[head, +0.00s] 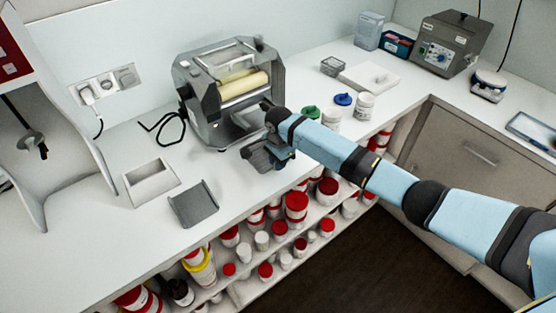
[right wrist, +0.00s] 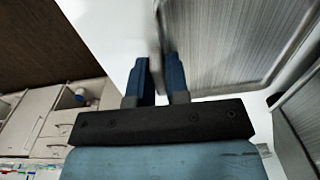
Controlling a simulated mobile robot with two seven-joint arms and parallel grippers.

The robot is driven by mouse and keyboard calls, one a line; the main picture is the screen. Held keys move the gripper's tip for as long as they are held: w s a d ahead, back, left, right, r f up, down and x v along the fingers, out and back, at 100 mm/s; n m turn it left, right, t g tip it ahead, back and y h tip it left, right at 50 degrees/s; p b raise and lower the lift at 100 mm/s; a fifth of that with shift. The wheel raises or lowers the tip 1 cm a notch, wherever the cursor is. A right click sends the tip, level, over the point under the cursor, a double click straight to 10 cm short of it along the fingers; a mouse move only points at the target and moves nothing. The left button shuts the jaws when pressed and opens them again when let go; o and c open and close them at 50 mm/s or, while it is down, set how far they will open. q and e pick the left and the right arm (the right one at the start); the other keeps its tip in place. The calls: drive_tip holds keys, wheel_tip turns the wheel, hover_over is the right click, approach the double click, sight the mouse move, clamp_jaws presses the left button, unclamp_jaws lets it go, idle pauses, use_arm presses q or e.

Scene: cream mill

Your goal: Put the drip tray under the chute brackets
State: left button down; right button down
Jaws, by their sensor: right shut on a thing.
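My right gripper (head: 262,155) is low at the front of the roller mill (head: 205,105), just above the counter. In the right wrist view its two blue fingers (right wrist: 163,80) are shut on the upright edge of a brushed-metal tray (right wrist: 235,45), which looks like the drip tray. The tray spreads to the right of the fingers. In the head view it is mostly hidden by the gripper and the mill. I cannot make out the chute brackets clearly, nor whether the tray is under them. My left gripper is not in view.
A dark grey plate (head: 193,204) and a white open box (head: 150,182) lie on the counter left of the mill. A green lid (head: 310,112), a blue lid (head: 343,99) and white jars (head: 364,105) stand right. Shelves of red-lidded jars (head: 296,205) are below the edge.

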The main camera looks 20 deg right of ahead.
idle(0.3)
drive_tip(key=c, duration=1.1)
unclamp_jaws()
drive_tip(key=shift+f, duration=0.1)
wheel_tip(320, 180, up, 12)
drive_tip(key=s+a+f+n, duration=0.1)
drive_tip(key=f, duration=0.1)
drive_tip(key=s+a+f+n+t+y, duration=0.1)
drive_tip(key=s+f, duration=0.1)
drive_tip(key=s+a+f+n, duration=0.1)
drive_tip(key=a, duration=0.1)
drive_tip(key=shift+s+f+t+y, duration=0.3)
drive_tip(key=shift+s+f+y, duration=0.05)
drive_tip(key=shift+f+y, duration=0.05)
drive_tip(key=s+a+f+n+t+y, duration=0.1)
drive_tip(key=s+a+f+n+t, duration=0.1)
drive_tip(key=s+n, duration=0.15)
drive_tip(key=s+a+f+n+t+y, duration=0.2)
drive_tip(key=s, duration=0.3)
drive_tip(key=s+d+f+n+t, duration=0.2)
drive_tip(key=s+d+f+n, duration=0.2)
drive_tip(key=s, duration=0.6)
drive_tip(key=s+d+f+n+t+h, duration=0.1)
drive_tip(key=s+d+f+n+t, duration=0.2)
drive_tip(key=s+f, duration=0.3)
drive_tip(key=s+d+n, duration=0.1)
drive_tip(key=s, duration=0.4)
drive_tip(key=shift+s+n+h, duration=0.2)
drive_tip(key=shift+n+h, duration=0.1)
drive_tip(key=shift+n, duration=0.05)
